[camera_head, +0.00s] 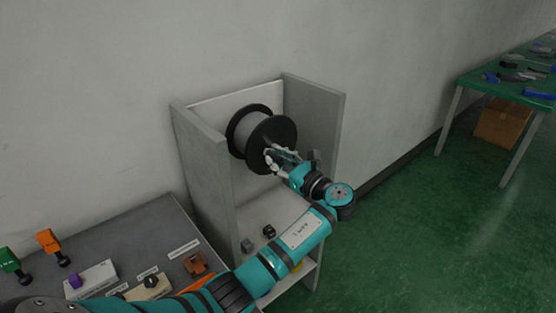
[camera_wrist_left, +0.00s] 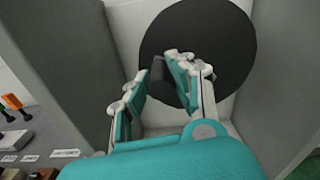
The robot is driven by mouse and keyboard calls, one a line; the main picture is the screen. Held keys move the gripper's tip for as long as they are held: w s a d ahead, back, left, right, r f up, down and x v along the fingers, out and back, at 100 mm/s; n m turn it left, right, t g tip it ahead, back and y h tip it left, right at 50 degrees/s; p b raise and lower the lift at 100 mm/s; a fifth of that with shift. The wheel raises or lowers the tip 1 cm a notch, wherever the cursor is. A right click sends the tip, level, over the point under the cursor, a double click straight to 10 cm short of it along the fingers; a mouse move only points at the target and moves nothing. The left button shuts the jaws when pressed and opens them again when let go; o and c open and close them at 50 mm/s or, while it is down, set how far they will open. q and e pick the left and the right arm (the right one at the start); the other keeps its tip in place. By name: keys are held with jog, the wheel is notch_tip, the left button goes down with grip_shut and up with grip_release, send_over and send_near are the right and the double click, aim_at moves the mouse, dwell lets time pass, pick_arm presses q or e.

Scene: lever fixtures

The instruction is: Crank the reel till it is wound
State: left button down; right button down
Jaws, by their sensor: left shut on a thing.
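The reel (camera_head: 250,133) is a black-flanged spool with a grey wound middle, mounted between the walls of an open grey cabinet. Its round black flange (camera_wrist_left: 215,45) fills the upper middle of the left wrist view. My left gripper (camera_head: 272,158) is at the lower front of the near flange. In the left wrist view my left gripper (camera_wrist_left: 158,75) has its fingers around a small dark crank handle (camera_wrist_left: 157,69) that stands out from the flange. The fingers hide most of the handle. My right gripper is not in view.
The cabinet's grey side walls (camera_head: 203,165) stand close on both sides of the reel. Small dark blocks (camera_head: 247,245) lie on its shelf. A grey bench (camera_head: 150,235) with several lever fixtures is at lower left. A green table (camera_head: 510,85) stands far right, with a cardboard box (camera_head: 503,122) below.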

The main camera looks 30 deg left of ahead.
pick_arm(q)
jog(key=r+m+p, duration=0.1)
jog(key=m+p, duration=0.1)
jog(key=p, duration=0.2)
jog(key=w+r+m+p, duration=0.1)
jog(key=m+p, duration=0.1)
jog(key=p, duration=0.2)
jog(key=w+d+r+m+p, duration=0.1)
jog(key=m+p, duration=0.2)
jog(key=p, duration=0.2)
jog(key=shift+w, duration=0.25)
jog(key=shift+f, duration=0.1)
jog(key=c, duration=1.2)
grip_release()
jog(key=shift+o, duration=0.2)
jog(key=shift+d, duration=0.1)
